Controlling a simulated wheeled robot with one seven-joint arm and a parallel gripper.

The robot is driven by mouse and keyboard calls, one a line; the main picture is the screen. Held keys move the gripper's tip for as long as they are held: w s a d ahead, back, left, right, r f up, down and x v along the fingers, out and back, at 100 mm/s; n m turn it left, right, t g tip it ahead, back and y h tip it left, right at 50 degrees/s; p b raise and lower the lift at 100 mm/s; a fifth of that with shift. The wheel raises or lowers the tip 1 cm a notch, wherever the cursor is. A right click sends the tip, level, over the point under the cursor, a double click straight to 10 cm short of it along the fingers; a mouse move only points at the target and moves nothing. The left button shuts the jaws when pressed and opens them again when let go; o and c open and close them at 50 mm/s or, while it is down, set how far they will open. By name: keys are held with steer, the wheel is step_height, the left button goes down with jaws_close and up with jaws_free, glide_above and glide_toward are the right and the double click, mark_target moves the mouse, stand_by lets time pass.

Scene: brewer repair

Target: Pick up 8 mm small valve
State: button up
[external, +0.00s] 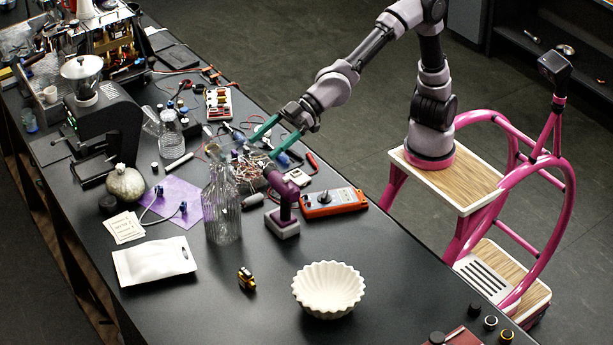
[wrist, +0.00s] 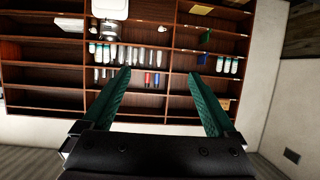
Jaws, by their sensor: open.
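No part can be surely read as the 8 mm small valve. A small brass-and-black fitting (external: 246,278) lies alone on the dark bench, left of the white fluted bowl. Two small blue-ended fittings (external: 183,207) joined to thin tubing lie on a purple cloth (external: 172,205); any of these could be valves, but the size is not readable. My gripper (external: 262,149) is open and empty, above the bench near a tangle of wires, well behind the brass-and-black fitting. Its two teal fingers (wrist: 164,78) stand wide apart in the wrist view, with nothing between them.
A tall glass bottle (external: 222,205), a purple stand (external: 283,208) and an orange multimeter (external: 333,202) stand near my gripper. The white fluted bowl (external: 328,289) sits toward the front. The wrist view faces a wooden shelf (wrist: 150,103). Bench room around the brass-and-black fitting is clear.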

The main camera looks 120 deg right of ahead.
glide_toward(246, 271)
steer(key=shift+s+d+r, duration=0.1)
steer(key=shift+s+r, duration=0.05)
steer(key=shift+r, duration=0.05)
steer(key=shift+w+f, duration=0.25)
steer(key=x, duration=1)
steer(key=shift+f, duration=0.3)
steer(key=shift+c, duration=0.3)
jaws_close()
